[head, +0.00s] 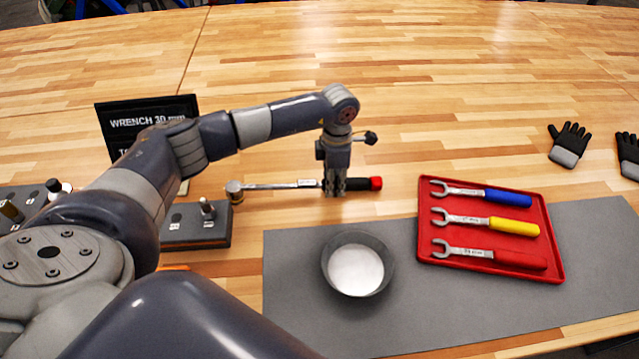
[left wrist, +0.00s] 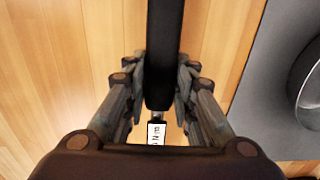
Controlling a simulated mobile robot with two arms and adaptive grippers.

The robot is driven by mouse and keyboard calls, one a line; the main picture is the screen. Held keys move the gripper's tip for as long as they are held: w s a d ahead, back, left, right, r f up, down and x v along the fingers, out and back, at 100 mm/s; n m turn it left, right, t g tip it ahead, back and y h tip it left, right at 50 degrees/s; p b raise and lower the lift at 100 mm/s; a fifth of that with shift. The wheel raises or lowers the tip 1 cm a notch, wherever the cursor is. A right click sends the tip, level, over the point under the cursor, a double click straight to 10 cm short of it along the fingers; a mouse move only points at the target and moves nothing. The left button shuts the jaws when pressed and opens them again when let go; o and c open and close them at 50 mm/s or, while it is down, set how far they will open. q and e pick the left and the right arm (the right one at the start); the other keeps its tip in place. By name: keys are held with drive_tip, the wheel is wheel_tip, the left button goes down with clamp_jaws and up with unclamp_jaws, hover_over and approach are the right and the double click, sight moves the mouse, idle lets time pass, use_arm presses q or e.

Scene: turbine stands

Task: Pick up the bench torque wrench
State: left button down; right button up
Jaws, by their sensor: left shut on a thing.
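The bench torque wrench (head: 279,185) lies across the wooden bench in the head view, its square-drive head at the left and its black handle with a red end cap at the right. My left gripper (head: 334,190) comes down from above and is shut on the black handle. In the left wrist view the handle (left wrist: 165,50) runs between the two fingers of the gripper (left wrist: 160,85), with a small white label below them. Whether the wrench touches the bench cannot be told. My right gripper is not in view.
A red tray (head: 556,262) with three open-ended wrenches and a dark bowl (head: 326,262) rest on a grey mat (head: 300,320). A grey block (head: 190,240) with a peg, a black sign (head: 120,112) and black gloves (head: 568,142) are nearby. The far bench is clear.

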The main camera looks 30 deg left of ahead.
use_arm(q)
drive_tip(key=shift+w+r, duration=0.1)
drive_tip(key=shift+r, duration=0.45)
wheel_tip(320, 180, up, 8)
drive_tip(key=b, duration=0.3)
drive_tip(key=shift+r, duration=0.55)
drive_tip(key=c, duration=1.9)
unclamp_jaws()
clamp_jaws()
